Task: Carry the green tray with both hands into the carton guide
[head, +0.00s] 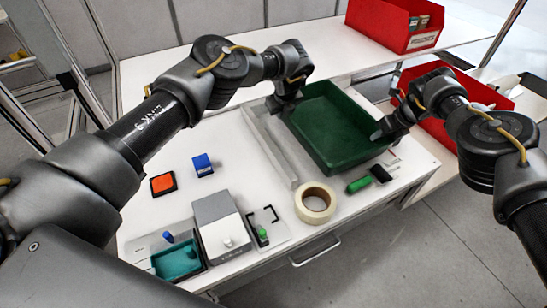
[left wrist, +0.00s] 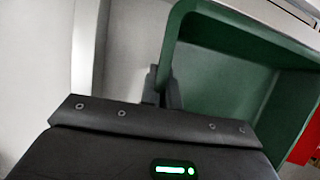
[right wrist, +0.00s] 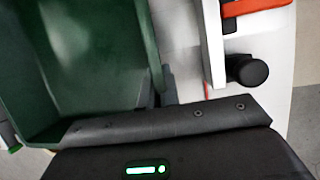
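The green tray (head: 335,128) is an open box at the back right of the white table, and looks empty. My left gripper (head: 289,101) is at its left wall. In the left wrist view its fingers (left wrist: 161,92) sit either side of the tray wall (left wrist: 178,45), closed on it. My right gripper (head: 378,134) is at the right wall. In the right wrist view its fingers (right wrist: 160,92) pinch that wall (right wrist: 147,50). Pale rails, probably the carton guide (head: 268,140), run along the tray's left side. I cannot tell whether the tray's underside touches the table.
A tape roll (head: 315,203), a green marker (head: 359,185) and a black piece (head: 381,174) lie in front of the tray. Left are a blue block (head: 203,165), an orange pad (head: 163,184), a grey box (head: 217,222) and a teal bin (head: 176,262). Red bins (head: 385,27) stand behind and right.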

